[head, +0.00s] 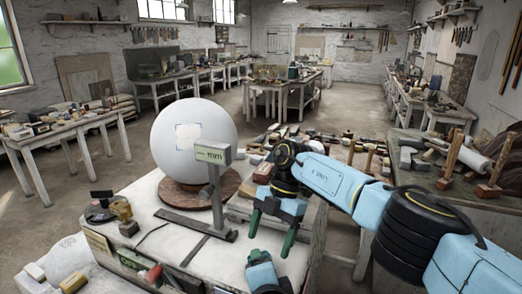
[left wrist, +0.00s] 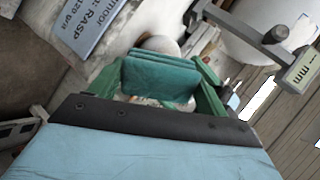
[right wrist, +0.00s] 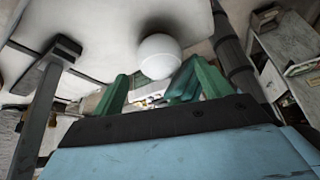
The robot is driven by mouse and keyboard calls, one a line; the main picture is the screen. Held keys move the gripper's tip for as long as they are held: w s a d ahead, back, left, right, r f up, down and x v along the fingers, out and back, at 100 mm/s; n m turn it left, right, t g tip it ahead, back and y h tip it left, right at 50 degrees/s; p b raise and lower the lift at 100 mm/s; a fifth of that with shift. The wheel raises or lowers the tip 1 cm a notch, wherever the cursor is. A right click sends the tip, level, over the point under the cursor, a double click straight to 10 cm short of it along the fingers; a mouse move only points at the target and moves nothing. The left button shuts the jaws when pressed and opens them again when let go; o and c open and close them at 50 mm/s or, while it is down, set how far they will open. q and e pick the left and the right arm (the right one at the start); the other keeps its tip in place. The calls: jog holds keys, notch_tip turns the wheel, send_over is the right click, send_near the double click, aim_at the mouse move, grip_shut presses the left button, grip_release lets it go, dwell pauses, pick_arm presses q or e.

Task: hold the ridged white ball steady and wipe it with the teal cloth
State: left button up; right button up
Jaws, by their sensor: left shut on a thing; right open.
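A small white ball (right wrist: 160,57) shows just beyond my right fingertips in the right wrist view; its ridges are too faint to tell. It shows partly in the left wrist view (left wrist: 161,45), behind the teal cloth (left wrist: 160,80). I cannot make it out in the head view. My left gripper (left wrist: 158,72) is shut on the folded cloth, close to the ball; whether they touch is unclear. In the head view my left gripper (head: 258,256) is low at the front. My right gripper (head: 272,228) is open, fingers pointing down over the white bench.
A large white sphere (head: 190,140) sits on a round wooden base (head: 170,192). A gauge marked mm (head: 213,153) stands close to the right gripper on a dark metal foot (head: 180,221). Tools and blocks crowd the area behind my right arm. The bench (head: 140,200) has small items at left.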

jog(key=shift+x, duration=2.6)
jog(key=c, duration=0.8)
jog(key=shift+o, duration=0.2)
